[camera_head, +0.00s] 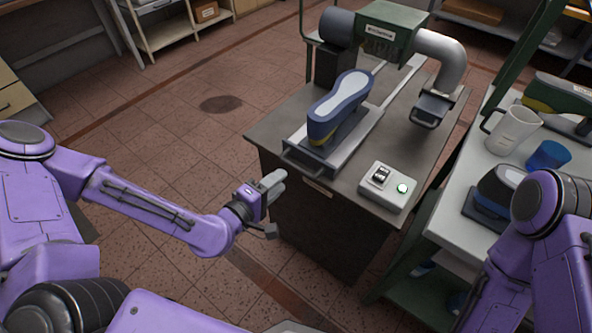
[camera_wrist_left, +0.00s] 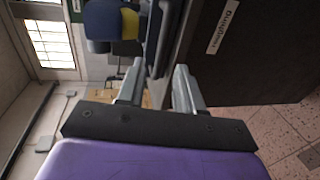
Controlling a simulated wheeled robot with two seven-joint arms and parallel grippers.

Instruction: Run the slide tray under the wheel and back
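The slide tray (camera_head: 372,132) is a grey metal plate on the dark bench, with a bar handle (camera_head: 303,165) at its near end. A blue, yellow and grey shoe (camera_head: 338,108) on a last stands sole up on it; it also shows in the left wrist view (camera_wrist_left: 103,22). A dark round drum (camera_head: 338,27), seemingly the wheel, sits on the green machine behind the shoe. My left gripper (camera_head: 272,183) is just before the handle. In the left wrist view its fingers (camera_wrist_left: 158,72) are apart, with a tray part between or just beyond them; contact is unclear. My right gripper is out of view.
A white control box (camera_head: 387,187) with a black switch and a lit green button stands on the bench, right of the tray. A grey duct (camera_head: 447,60) bends down behind it. A side table at right holds a white mug (camera_head: 512,130), a blue cup (camera_head: 548,155) and shoes.

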